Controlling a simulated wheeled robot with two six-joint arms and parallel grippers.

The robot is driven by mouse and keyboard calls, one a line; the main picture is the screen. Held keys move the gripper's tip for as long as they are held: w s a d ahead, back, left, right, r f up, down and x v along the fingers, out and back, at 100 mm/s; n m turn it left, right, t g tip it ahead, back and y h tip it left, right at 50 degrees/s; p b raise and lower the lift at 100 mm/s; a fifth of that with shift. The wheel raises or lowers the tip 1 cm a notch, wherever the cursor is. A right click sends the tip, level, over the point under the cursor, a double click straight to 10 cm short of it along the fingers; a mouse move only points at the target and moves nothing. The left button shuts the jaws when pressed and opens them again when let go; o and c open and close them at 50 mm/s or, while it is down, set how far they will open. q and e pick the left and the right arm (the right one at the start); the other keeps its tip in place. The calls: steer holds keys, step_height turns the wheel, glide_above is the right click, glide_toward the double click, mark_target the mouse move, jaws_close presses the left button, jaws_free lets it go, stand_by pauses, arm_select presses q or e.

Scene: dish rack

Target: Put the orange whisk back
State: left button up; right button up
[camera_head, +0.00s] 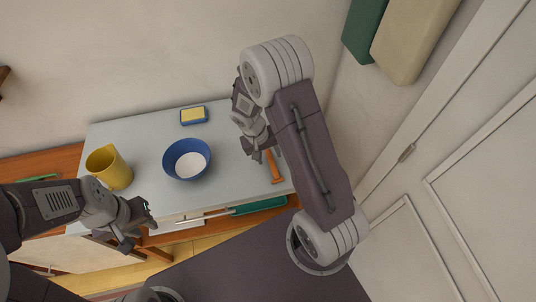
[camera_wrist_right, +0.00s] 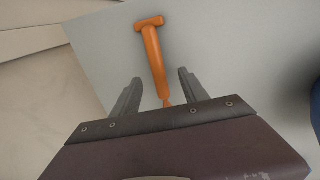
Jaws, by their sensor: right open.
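The orange whisk (camera_head: 273,168) lies on the right part of the grey counter; I see its orange handle with a T-shaped end, while its other end is hidden or unclear. In the right wrist view the orange whisk (camera_wrist_right: 153,52) runs between the fingers, its T end pointing away. My right gripper (camera_head: 266,155) is open just above it, fingers (camera_wrist_right: 159,77) apart on either side; I cannot tell whether they touch it. My left gripper (camera_head: 138,226) is at the counter's front left edge, with its fingers apart and nothing visible between them.
A green item (camera_head: 259,206) is at the front edge. The wall is close behind; white doors stand right.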

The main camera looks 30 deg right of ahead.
steer(key=v, duration=0.9)
stand_by(0.4)
steer(key=s+a+n+t+y, duration=0.1)
steer(key=s+a+y, duration=0.2)
steer(key=s, duration=0.7)
steer(key=shift+s+n, duration=0.3)
steer(key=shift+n, duration=0.1)
steer(key=shift+r, duration=0.1)
